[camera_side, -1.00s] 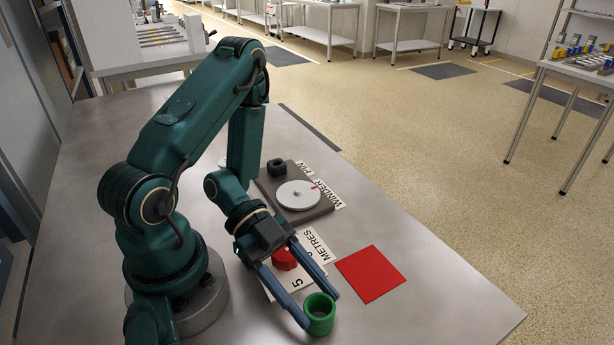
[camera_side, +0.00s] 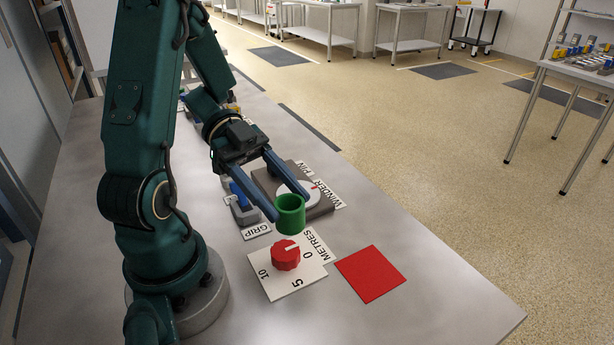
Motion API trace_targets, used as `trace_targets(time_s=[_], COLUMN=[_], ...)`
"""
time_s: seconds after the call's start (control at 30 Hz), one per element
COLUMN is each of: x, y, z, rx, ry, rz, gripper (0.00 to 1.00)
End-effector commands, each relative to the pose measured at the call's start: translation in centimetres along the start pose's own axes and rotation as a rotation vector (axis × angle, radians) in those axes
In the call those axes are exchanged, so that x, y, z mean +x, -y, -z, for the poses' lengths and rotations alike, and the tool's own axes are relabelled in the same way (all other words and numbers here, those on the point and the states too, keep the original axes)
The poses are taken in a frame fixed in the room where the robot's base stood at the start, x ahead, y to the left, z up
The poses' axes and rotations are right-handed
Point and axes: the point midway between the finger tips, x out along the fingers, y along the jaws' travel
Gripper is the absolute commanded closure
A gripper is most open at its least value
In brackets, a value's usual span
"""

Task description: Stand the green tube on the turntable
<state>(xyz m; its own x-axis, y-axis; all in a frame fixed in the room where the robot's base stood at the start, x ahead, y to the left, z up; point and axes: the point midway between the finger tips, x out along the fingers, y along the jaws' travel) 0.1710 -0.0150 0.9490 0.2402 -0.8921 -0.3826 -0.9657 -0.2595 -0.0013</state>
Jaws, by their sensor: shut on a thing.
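The green tube (camera_side: 290,217) is upright, with its open end up. My gripper (camera_side: 291,206) is shut on it, one blue finger on each side. The tube appears held above the table, in front of the turntable in this view. The turntable (camera_side: 313,196) is a pale round disc with a red mark near its edge, on a dark square base (camera_side: 322,210) labelled WINDER. My right finger and the tube hide much of the disc.
A red knob (camera_side: 285,256) sits on a white METRES dial plate (camera_side: 285,286) in front of the tube. A grey and blue GRIP fixture (camera_side: 240,205) stands left of the turntable. A flat red square (camera_side: 370,274) lies to the right. The near table is clear.

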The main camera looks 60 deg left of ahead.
Motion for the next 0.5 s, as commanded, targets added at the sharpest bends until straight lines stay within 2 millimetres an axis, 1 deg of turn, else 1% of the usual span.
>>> trace_targets(time_s=[0.03, 0.13, 0.23, 0.33, 0.37, 0.4, 0.5], x=[-0.5, -0.9, -0.8, -0.5, -0.2, 0.2, 0.7], y=[0.2, 0.3, 0.3, 0.5, 0.8, 1.5, 3.6], z=[0.1, 0.3, 0.9, 2.0, 2.4, 3.1, 4.9], rx=[0.001, 0.005, 0.019, 0.035, 0.038, 0.034, -0.010], ry=[0.001, 0.001, 0.002, 0.003, 0.003, 0.003, 0.002], rz=[0.002, -0.010, -0.041, -0.076, -0.080, -0.067, 0.044], gripper=[0.96, 0.96, 0.96, 0.96, 0.96, 0.96, 0.96])
